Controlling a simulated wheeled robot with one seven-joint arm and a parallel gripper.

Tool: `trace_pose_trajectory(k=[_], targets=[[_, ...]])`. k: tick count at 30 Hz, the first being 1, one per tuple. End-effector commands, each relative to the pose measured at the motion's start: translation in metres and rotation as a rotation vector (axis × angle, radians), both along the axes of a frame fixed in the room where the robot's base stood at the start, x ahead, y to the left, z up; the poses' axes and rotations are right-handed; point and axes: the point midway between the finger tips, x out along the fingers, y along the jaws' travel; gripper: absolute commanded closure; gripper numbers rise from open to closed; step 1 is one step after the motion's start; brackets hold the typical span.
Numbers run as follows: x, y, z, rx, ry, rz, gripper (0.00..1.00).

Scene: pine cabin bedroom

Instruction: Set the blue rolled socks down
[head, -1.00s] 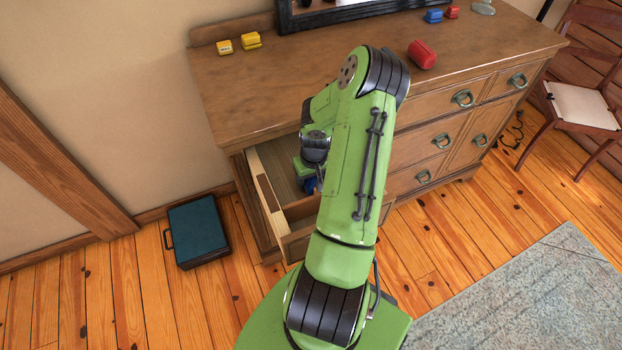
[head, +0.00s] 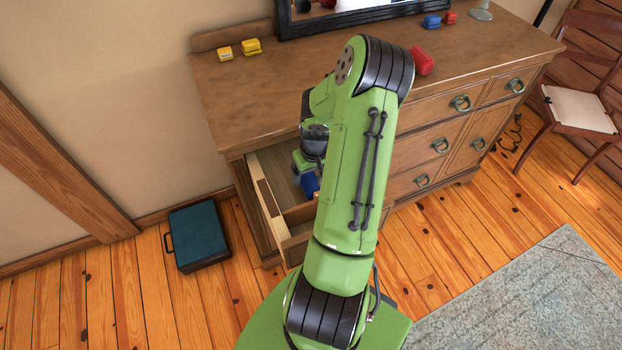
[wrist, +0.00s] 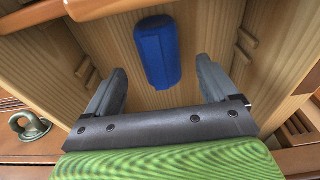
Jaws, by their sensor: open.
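The blue rolled socks (wrist: 157,52) lie on the bare wooden floor of the open drawer (wrist: 235,35). In the wrist view my gripper (wrist: 160,88) is open, with one finger on each side and the socks beyond and between them, touching neither. In the head view the socks (head: 311,184) show as a blue patch inside the drawer (head: 268,200), partly hidden by my arm. My gripper's fingertips are hidden there.
The dresser top (head: 300,95) holds a red roll (head: 421,61), two yellow items (head: 251,46), a small blue item (head: 431,21) and a framed mirror (head: 345,15). A teal case (head: 198,235) lies on the floor at left. Drawer walls surround my gripper closely.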

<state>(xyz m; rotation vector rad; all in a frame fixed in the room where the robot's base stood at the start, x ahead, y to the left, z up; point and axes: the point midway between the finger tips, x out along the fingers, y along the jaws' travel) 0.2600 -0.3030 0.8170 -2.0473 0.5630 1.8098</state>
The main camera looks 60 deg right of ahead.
Motion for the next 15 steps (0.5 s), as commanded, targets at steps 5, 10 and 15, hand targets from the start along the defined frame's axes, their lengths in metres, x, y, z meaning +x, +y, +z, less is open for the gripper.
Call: trace_pose_trajectory(k=[5,10,15], targets=[[-0.005,0.002,0.049,-0.003,0.001,0.000,0.13],[-0.007,0.004,0.067,0.000,0.001,-0.001,0.13],[-0.007,0.006,0.069,0.001,0.002,0.002,0.13]])
